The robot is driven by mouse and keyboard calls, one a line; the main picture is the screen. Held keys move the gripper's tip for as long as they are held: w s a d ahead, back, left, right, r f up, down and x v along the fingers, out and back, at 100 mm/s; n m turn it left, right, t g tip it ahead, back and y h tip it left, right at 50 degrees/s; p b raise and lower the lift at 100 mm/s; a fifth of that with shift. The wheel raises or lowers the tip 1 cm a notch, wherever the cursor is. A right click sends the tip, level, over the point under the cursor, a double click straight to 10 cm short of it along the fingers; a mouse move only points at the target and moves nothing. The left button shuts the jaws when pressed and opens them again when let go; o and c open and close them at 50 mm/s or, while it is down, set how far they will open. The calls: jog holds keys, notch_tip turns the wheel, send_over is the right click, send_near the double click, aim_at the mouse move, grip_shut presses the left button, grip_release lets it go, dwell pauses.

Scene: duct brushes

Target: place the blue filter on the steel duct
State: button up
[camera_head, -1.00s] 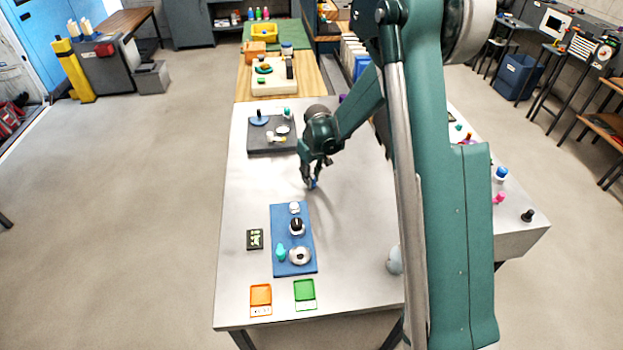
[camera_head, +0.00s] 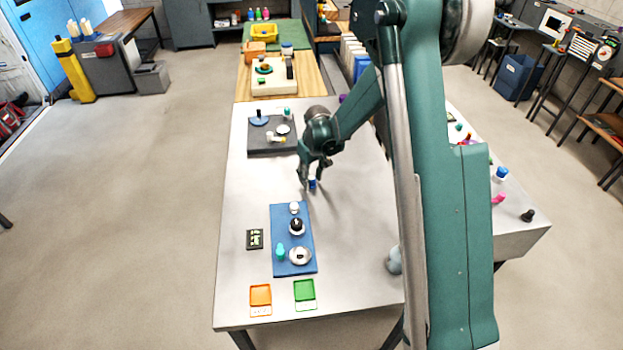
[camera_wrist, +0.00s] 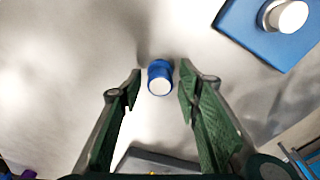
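The blue filter (camera_head: 312,184), a short blue cylinder with a whitish top, stands on the bare grey table. It also shows in the wrist view (camera_wrist: 160,78). My gripper (camera_head: 311,186) is open, with its fingertips (camera_wrist: 158,82) to either side of the filter and visible gaps between. On the blue mat (camera_head: 279,228) stand a silver-white cylinder (camera_head: 294,207), a black-topped round piece (camera_head: 297,226) and a silver disc-shaped piece (camera_head: 300,256). I cannot tell for sure which of these is the steel duct. The silver-white cylinder also shows in the wrist view (camera_wrist: 287,15).
A teal piece (camera_head: 280,251) stands on the mat. A small dark display (camera_head: 255,239) lies left of it. Orange (camera_head: 261,295) and green (camera_head: 305,290) trays lie at the front. A dark tray (camera_head: 262,146) with parts is behind. Table around the filter is clear.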

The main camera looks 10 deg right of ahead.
aim_at(314, 180)
jog(key=shift+r, duration=0.1)
notch_tip(314, 180, up, 12)
jog(key=s+p, duration=0.1)
jog(key=shift+s+d, duration=0.15)
jog(key=shift+d, duration=0.15)
dwell(0.3)
dwell(0.6)
